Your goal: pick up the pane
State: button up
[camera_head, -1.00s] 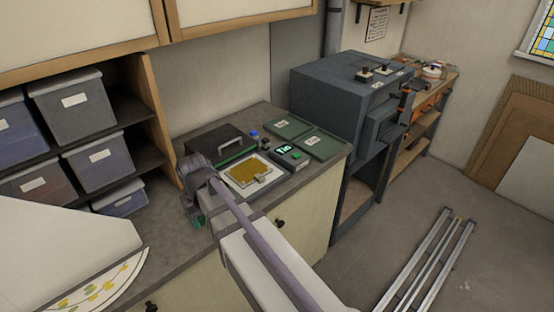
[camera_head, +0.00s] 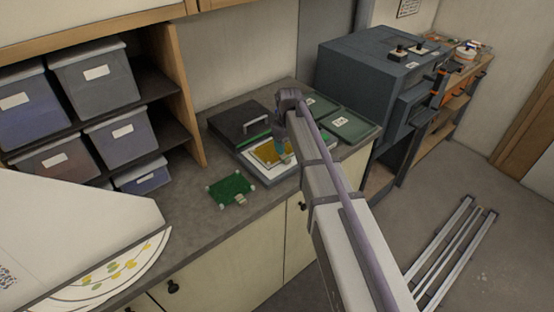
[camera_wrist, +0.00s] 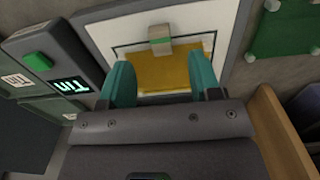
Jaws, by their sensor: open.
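An amber pane (camera_head: 265,152) lies flat on a white lit plate (camera_head: 250,165) on the counter, partly hidden by my arm in the head view. The wrist view shows the amber pane (camera_wrist: 165,75) with a tan tab (camera_wrist: 160,38) at one edge. My gripper (camera_wrist: 162,82) has two teal fingers spread apart with nothing between them. They point toward the tab over the pane; the exact height cannot be told.
A dark handled case (camera_head: 240,122) stands behind the plate. A device with a green button and lit display (camera_wrist: 55,65) sits close beside it. Green lidded boxes (camera_head: 345,125) and a grey kiln-like machine (camera_head: 370,75) are to the right. Shelved bins (camera_head: 95,75) stand left.

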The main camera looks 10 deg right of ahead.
aim_at(287, 159)
notch_tip(287, 159, down, 6)
jog(key=b, duration=0.5)
jog(key=shift+f, duration=0.2)
jog(key=shift+r, duration=0.3)
jog(key=shift+c, duration=0.3)
grip_shut()
